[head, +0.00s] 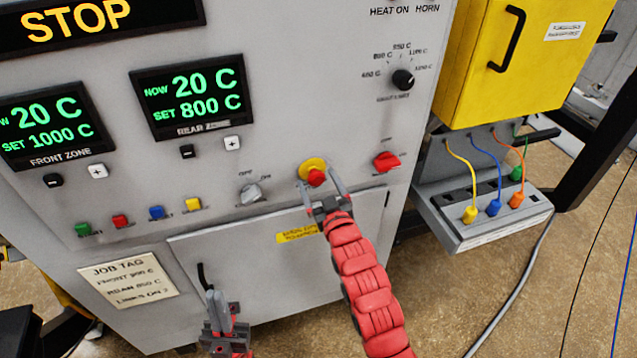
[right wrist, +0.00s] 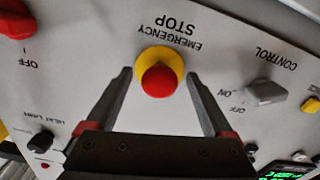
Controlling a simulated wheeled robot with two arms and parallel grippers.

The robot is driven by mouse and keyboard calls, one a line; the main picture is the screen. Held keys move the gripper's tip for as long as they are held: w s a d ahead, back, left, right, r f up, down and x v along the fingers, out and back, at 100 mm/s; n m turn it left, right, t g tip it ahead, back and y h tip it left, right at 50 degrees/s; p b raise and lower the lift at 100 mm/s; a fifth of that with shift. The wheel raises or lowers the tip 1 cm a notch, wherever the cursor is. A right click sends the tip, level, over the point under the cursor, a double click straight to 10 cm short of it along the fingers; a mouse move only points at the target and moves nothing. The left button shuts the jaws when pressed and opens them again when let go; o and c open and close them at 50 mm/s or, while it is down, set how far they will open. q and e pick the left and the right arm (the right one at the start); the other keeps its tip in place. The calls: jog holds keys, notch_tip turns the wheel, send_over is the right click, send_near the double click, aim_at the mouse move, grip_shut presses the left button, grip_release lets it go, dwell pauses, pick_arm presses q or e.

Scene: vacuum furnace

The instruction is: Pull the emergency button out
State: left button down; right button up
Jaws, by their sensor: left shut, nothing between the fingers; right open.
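The emergency button has a red knob (head: 316,177) on a round yellow base (head: 311,166), low on the furnace's grey front panel. The red knob also shows in the right wrist view (right wrist: 159,81), with the label EMERGENCY STOP beside it. My right gripper (head: 321,181) is open, its fingers pointing at the panel on either side of the button. In the right wrist view, the right gripper (right wrist: 159,84) has visible gaps between both fingers and the knob. My left gripper (head: 216,305) is shut and empty, low in front of the cabinet door, away from the button.
A grey control knob (head: 250,193) sits left of the button and a red rotary switch (head: 387,161) sits right of it. A cabinet door (head: 270,265) lies below. A yellow box (head: 530,60) and a socket block with coloured plugs (head: 485,228) stand at right.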

jog(key=shift+f, duration=0.1)
jog(key=shift+s+d+f, duration=0.1)
jog(key=shift+s, duration=0.1)
jog(key=p+v, duration=0.2)
jog(key=v, duration=1.5)
jog(key=shift+r+p, duration=0.25)
jog(key=shift+p, duration=0.05)
jog(key=shift+w, duration=0.1)
